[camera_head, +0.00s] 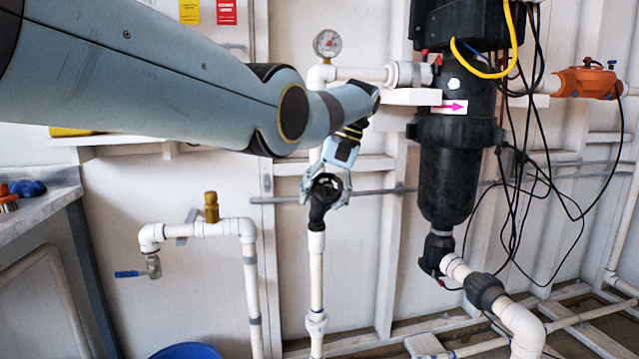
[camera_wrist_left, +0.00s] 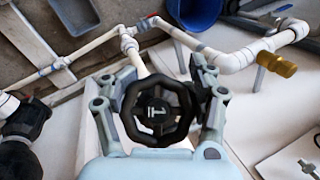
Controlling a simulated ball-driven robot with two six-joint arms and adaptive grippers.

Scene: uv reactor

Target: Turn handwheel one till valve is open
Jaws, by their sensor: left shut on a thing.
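Handwheel one is a black lobed wheel (camera_head: 326,187) on a vertical white pipe, left of the big black filter housing. In the left wrist view the handwheel (camera_wrist_left: 158,112) shows face-on, with a white mark like a "1" on its hub. My left gripper (camera_head: 325,190) has come down from above and its fingers sit on both sides of the wheel. It is shut on the wheel's rim, with a finger at the left and at the right in the left wrist view (camera_wrist_left: 160,106). How far the valve is open cannot be seen. My right gripper is not in view.
A pressure gauge (camera_head: 327,44) and the black filter housing (camera_head: 449,170) stand behind and right of the wheel. Black cables hang at the right. A pipe with a brass fitting (camera_head: 211,207) and a blue-handled tap (camera_head: 127,273) is at the left. A blue bucket (camera_head: 186,351) stands low.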

